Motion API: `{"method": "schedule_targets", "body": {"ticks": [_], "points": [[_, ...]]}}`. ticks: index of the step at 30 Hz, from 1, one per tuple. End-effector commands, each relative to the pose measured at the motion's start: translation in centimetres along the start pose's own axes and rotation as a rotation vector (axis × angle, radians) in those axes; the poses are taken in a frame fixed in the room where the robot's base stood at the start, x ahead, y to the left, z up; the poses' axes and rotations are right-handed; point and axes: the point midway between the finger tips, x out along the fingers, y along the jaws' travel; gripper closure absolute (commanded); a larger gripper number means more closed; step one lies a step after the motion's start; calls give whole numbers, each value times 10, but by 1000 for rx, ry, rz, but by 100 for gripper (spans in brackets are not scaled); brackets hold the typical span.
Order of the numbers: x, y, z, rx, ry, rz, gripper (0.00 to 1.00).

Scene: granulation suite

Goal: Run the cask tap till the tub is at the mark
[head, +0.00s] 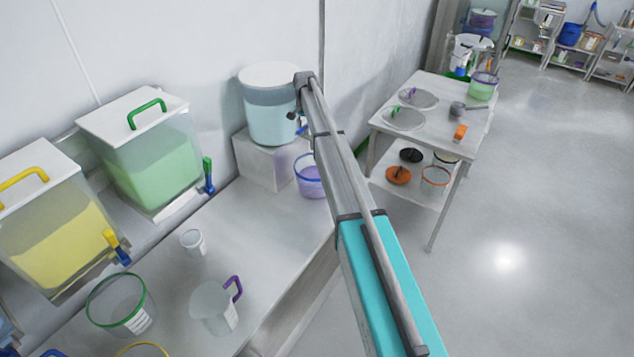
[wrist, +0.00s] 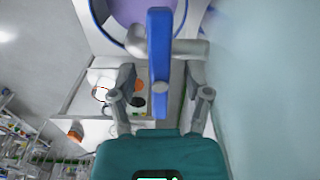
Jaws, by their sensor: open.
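The cask (head: 268,120), a white-lidded round vessel of pale blue-grey liquid, stands on a white block. A blue bit of its tap (head: 302,129) shows beside my arm. In the wrist view the blue tap handle (wrist: 158,40) lies lengthwise between the fingers of my gripper (wrist: 160,68), over a grey spout. The fingers are open, with a gap on each side of the handle. The blue-rimmed tub (head: 303,187) stands below the tap, partly behind my arm, and looks purple inside; the wrist view shows it too (wrist: 110,30). I cannot make out its mark or whether liquid runs.
Green (head: 150,165) and yellow (head: 55,240) dispensers stand left on the bench. A small white cup (head: 193,243), a purple-handled jug (head: 213,307) and a green-rimmed tub (head: 117,305) stand in front. A side table (head: 437,130) holds lids and vessels. The right floor is clear.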

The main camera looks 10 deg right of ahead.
Motion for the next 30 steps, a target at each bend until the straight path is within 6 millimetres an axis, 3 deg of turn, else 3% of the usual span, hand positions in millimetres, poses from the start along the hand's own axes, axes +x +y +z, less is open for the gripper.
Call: {"method": "schedule_targets", "body": {"ticks": [30], "points": [[-2,0,0,-635,0,0,37]]}}
